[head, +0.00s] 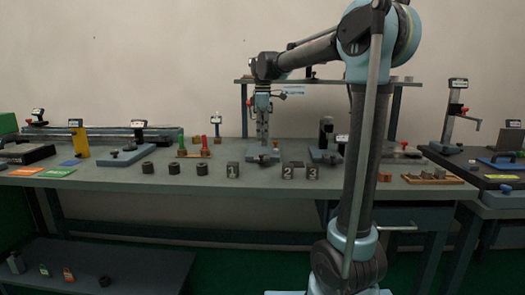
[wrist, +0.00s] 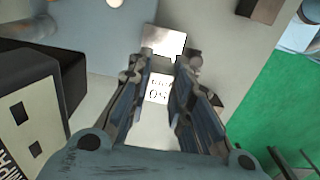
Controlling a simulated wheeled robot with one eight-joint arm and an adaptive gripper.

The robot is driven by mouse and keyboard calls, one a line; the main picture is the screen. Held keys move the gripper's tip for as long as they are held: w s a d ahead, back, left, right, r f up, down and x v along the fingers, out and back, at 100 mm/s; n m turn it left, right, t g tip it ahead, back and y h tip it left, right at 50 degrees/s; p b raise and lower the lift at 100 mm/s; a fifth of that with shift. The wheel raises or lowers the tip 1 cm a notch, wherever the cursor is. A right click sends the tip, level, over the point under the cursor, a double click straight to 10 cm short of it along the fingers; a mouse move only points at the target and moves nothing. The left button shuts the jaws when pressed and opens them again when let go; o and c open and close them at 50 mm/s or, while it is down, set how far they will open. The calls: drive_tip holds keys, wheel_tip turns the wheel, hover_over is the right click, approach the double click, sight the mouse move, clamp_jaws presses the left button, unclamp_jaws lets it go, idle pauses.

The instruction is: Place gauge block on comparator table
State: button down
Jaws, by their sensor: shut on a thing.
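My gripper (head: 262,142) hangs low over the middle of the bench, just above or at a blue base plate (head: 262,154). In the wrist view my gripper (wrist: 171,58) is shut on the gauge block (wrist: 158,88), a pale shiny block with dark printed characters between the fingers. The head view is too small to show the block. Which fixture is the comparator table I cannot tell for sure; a pale blue surface (wrist: 100,30) lies at the top left of the wrist view. Whether the block touches anything below is unclear.
A black box (wrist: 35,100) is close left in the wrist view. A dark upright instrument (head: 326,135) stands right of my gripper. A raised shelf (head: 320,81) is behind.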

drive_tip(key=shift+a+f, duration=0.1)
drive_tip(key=shift+f, duration=3.15)
drive_tip(key=c, duration=1.4)
unclamp_jaws()
drive_tip(key=shift+c, duration=0.2)
drive_tip(key=shift+s, duration=0.1)
wheel_tip(320, 180, up, 12)
drive_tip(key=shift+r, duration=0.1)
